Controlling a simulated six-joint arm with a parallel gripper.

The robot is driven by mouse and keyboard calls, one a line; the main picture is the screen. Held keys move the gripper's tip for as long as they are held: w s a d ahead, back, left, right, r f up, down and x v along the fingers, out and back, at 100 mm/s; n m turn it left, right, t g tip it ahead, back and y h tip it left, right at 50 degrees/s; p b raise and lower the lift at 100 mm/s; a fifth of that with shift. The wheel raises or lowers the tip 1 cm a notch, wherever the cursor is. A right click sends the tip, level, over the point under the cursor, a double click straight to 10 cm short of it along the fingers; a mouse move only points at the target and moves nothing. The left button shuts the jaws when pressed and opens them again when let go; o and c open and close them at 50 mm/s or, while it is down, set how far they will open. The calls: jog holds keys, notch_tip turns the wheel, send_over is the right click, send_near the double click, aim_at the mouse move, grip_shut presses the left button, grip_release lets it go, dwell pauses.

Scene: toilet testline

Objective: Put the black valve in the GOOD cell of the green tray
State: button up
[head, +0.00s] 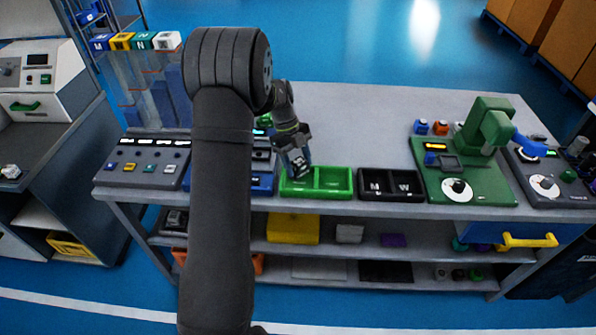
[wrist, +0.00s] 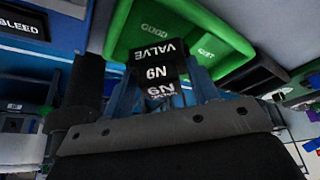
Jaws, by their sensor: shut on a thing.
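The black valve (wrist: 158,55) sits between the blue fingers of my gripper (wrist: 160,76) in the wrist view, with white lettering that includes VALVE. In the head view my gripper (head: 297,160) points down with the valve (head: 299,169) at its tip, over the left cell of the green tray (head: 333,194). The wrist view shows the green tray (wrist: 212,22) beyond the valve, with the word GOOD on one cell and a second label that I cannot read clearly. I cannot tell whether the valve touches the tray floor.
A black two-cell tray (head: 391,197) marked M and W stands right of the green tray. A blue unit (head: 262,185) stands close on its left, partly behind my arm. A green machine (head: 465,180) is further right. The bench top behind the trays is clear.

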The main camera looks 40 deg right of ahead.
aim_at(298, 172)
jog(key=shift+f, duration=1.95)
jog(key=shift+f, duration=0.2)
jog(key=o, duration=0.8)
jog(key=shift+c, duration=0.2)
jog(key=shift+r, duration=0.1)
jog(key=v, duration=1.2)
jog(key=shift+r, duration=0.1)
